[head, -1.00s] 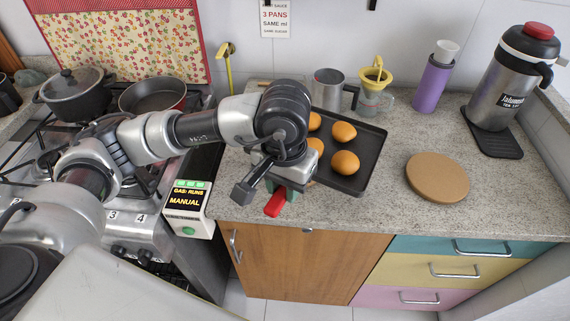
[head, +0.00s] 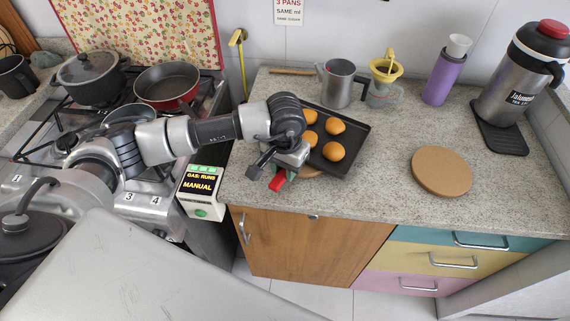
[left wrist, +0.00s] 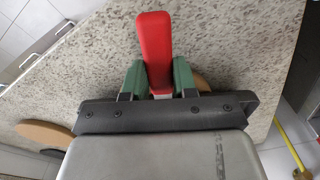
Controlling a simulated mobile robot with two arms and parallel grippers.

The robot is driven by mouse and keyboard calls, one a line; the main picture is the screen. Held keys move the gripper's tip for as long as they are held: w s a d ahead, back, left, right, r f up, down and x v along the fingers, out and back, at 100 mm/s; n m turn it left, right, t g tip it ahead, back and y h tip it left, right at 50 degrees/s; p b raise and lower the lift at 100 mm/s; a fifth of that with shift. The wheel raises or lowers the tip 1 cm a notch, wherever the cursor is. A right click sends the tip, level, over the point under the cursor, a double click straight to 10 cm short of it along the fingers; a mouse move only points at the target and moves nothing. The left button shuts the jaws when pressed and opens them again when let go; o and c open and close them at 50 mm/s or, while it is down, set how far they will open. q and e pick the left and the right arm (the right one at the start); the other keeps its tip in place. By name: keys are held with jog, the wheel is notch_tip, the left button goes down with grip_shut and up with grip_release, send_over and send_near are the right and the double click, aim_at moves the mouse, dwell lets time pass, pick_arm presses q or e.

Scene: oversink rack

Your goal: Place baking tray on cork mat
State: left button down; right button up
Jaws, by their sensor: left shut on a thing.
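The dark baking tray (head: 352,150) carries several orange-brown buns (head: 333,151) and is over the counter in the middle of the head view. My left gripper (head: 281,170) is at its near left side. In the left wrist view its green fingers (left wrist: 158,80) are shut on a red handle (left wrist: 155,45), apparently the tray's. A round cork mat (head: 441,170) lies flat to the right, apart from the tray. A second tan disc (head: 312,171) shows partly under the tray's near edge and gripper. I cannot tell whether the tray touches it. The right gripper is not in view.
A metal jug (head: 338,84), a yellow dripper on a glass jug (head: 383,75) and a purple bottle (head: 445,72) stand behind the tray. A large flask (head: 515,80) stands at right on a black mat. The stove with pans (head: 167,84) is at left. Counter around the right cork mat is clear.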

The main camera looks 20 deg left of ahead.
pick_arm(q)
jog(key=shift+f, duration=0.1)
jog(key=c, duration=0.9)
grip_release()
jog(key=shift+r+b, duration=1.45)
jog(key=shift+r, duration=4.7)
